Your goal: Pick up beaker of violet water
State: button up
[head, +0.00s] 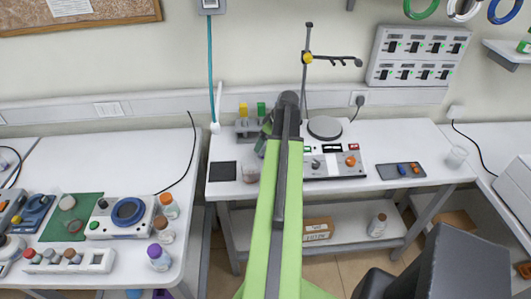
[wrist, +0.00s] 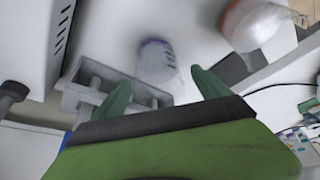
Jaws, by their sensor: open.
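In the wrist view, a clear beaker with a violet band of liquid (wrist: 157,58) stands on the white table. It sits between and just beyond the two green fingertips of my gripper (wrist: 161,78). My gripper is open and empty, and a gap shows on both sides of the beaker. In the head view my arm reaches over the middle table, and its dark end hides most of my gripper; I cannot make out the violet beaker there.
A beaker with orange contents (wrist: 252,22) stands close by on the right in the wrist view. A grey rack (wrist: 90,92) is at the left. In the head view, a hotplate stirrer (head: 335,162) stands right of my arm, and a black mat (head: 222,171) lies left.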

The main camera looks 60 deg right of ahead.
jog(key=b+x, duration=0.3)
jog(key=x, duration=0.1)
jog(key=shift+d+f, duration=0.15)
jog(key=shift+f, duration=0.05)
jog(key=shift+r, duration=0.2)
jog(key=c, duration=1.7)
jog(key=shift+c, duration=0.2)
jog(key=shift+r+p, duration=0.15)
jog(key=shift+p, duration=0.2)
notch_tip(320, 180, up, 4)
jog(key=p, duration=0.4)
jog(key=shift+r, duration=0.1)
jog(key=s+d+r+p, duration=0.2)
jog(key=s+r+p, duration=0.4)
jog(key=s, duration=0.5)
jog(key=shift+s+d+r+p, duration=0.25)
jog(key=shift+d+p, duration=0.1)
